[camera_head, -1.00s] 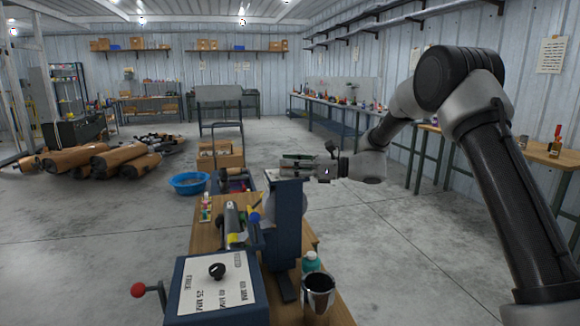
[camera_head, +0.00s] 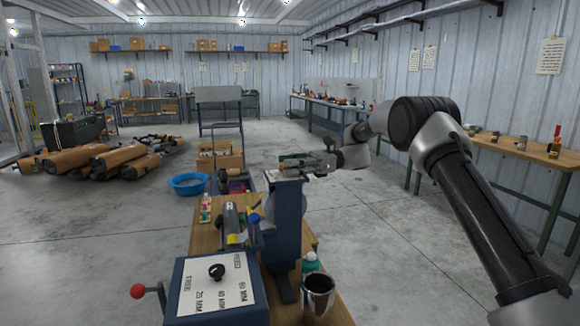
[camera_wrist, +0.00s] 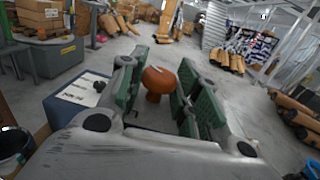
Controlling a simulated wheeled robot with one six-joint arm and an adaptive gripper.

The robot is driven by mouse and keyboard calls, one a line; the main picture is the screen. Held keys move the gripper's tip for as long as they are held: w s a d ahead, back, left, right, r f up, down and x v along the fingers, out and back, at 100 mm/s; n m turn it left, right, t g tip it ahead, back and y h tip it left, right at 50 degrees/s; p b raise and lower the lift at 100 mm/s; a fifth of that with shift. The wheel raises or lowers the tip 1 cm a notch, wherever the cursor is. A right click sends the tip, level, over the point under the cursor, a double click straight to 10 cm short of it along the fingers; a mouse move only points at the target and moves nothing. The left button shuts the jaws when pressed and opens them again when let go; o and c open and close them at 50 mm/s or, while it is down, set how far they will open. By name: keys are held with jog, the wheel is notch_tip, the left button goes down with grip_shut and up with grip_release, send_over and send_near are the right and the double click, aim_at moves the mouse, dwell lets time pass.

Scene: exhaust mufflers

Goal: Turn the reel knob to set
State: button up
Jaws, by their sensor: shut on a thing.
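My gripper (camera_head: 292,166) is at the top of the blue upright column (camera_head: 287,215) on the bench. In the wrist view my gripper (camera_wrist: 160,92) has its green-padded fingers on either side of an orange-brown round knob (camera_wrist: 157,79), and is shut on it. In the head view this knob is hidden or too small to make out. A blue control box (camera_head: 216,308) stands at the bench's near end. Its white label shows 25 MM, 40 MM and 60 MM around a black knob (camera_head: 216,271). The box also shows at left in the wrist view (camera_wrist: 62,115).
A red-ball lever (camera_head: 138,291) sticks out left of the box. A metal cup (camera_head: 318,291) and a teal bottle (camera_head: 311,263) stand right of the column. A blue basin (camera_head: 188,183) and stacked brown mufflers (camera_head: 90,162) lie on the floor. The floor right of the bench is clear.

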jog(key=o, duration=1)
jog(key=shift+d, duration=0.1)
jog(key=v, duration=1.1)
jog(key=shift+w+d, duration=0.2)
jog(key=shift+d, duration=0.15)
